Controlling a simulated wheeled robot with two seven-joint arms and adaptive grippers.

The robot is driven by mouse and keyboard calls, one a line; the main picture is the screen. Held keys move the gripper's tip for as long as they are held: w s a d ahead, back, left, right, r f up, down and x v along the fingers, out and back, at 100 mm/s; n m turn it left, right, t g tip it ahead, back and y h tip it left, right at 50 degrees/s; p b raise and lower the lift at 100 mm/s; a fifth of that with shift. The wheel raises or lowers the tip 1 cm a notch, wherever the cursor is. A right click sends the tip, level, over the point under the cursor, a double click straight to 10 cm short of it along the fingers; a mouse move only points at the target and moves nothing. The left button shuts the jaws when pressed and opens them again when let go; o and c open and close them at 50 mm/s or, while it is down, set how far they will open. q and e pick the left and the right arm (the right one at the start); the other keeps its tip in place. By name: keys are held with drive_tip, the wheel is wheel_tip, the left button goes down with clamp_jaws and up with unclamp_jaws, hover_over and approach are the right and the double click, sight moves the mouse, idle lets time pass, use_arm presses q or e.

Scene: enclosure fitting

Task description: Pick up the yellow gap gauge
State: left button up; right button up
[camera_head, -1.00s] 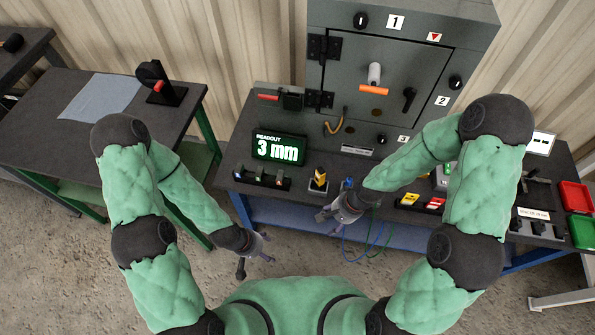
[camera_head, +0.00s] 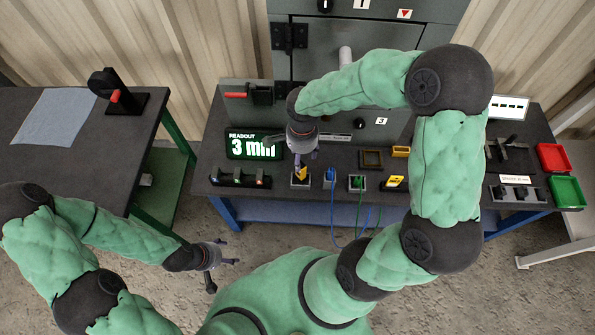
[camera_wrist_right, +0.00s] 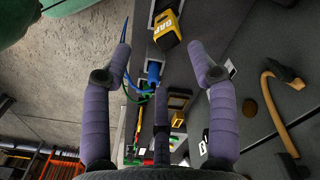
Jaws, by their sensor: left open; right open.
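The yellow gap gauge (camera_head: 302,173) stands in a small holder (camera_head: 299,184) near the bench's front edge, below the readout. It also shows in the right wrist view, where the yellow gauge (camera_wrist_right: 166,30) carries black "GAP" lettering and lies just beyond the fingertips. My right gripper (camera_head: 303,160) is over the gauge in the head view and partly covers it. In the wrist view the right gripper's fingers (camera_wrist_right: 163,58) are spread, with nothing between them. My left gripper (camera_head: 226,256) is open and empty over the floor, in front of the bench.
The readout (camera_head: 253,146) showing 3 mm stands behind left of the gauge. The grey cabinet (camera_head: 290,62) rises behind.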

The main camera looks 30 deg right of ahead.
drive_tip(key=b, duration=0.1)
hover_over(301, 172)
drive_tip(key=f, duration=0.4)
drive_tip(key=shift+w+d, duration=0.3)
drive_tip(key=shift+w, duration=0.1)
drive_tip(key=f+b, duration=0.1)
drive_tip(key=f, duration=0.2)
drive_tip(key=f+b, duration=0.1)
drive_tip(key=f, duration=0.1)
drive_tip(key=shift+w+d+b, duration=0.15)
drive_tip(key=shift+w+b, duration=0.15)
drive_tip(key=shift+w, duration=0.1)
clamp_jaws()
